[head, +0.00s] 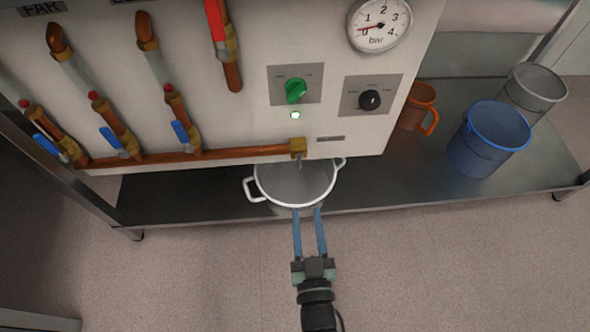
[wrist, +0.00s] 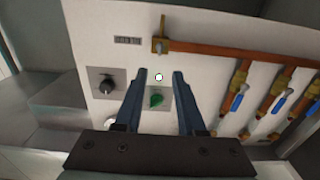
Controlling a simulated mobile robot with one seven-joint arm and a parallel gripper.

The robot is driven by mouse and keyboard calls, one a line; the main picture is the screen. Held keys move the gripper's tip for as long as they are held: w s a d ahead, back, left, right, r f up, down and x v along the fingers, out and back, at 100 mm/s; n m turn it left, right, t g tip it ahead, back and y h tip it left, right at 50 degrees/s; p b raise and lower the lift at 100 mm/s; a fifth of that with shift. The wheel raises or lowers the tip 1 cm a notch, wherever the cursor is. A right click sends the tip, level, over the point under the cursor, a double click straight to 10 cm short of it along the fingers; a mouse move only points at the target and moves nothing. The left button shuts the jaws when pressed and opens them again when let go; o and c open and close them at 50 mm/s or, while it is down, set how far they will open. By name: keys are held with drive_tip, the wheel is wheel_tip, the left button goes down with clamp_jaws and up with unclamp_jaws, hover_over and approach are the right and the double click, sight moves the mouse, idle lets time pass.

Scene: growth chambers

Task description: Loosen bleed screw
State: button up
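A brass end fitting (head: 298,147) sits at the right end of the horizontal copper pipe (head: 235,154), low on the white panel, with a short thin piece pointing down from it. In the wrist view, where the panel appears upside down, the fitting (wrist: 159,45) is beyond the fingertips. I cannot make out a separate screw head on it. My gripper (head: 307,211) is open and empty, with two blue fingers apart. In the head view its tips overlap the near rim of a white pot (head: 295,184), below the fitting. The wrist view shows the gripper (wrist: 160,74) facing the panel.
The panel carries a green knob (head: 296,91), black knob (head: 369,100), gauge (head: 380,24) and several blue-handled valves (head: 181,134). The pot stands on a dark shelf (head: 185,198). A blue bucket (head: 492,142), grey bucket (head: 533,88) and orange-brown jug (head: 416,106) are at right.

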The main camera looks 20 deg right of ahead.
sight(301, 166)
drive_tip(key=b+x, duration=0.5)
drive_tip(key=x, duration=0.7)
drive_tip(key=shift+w+d, duration=0.1)
drive_tip(key=shift+w, duration=0.3)
clamp_jaws()
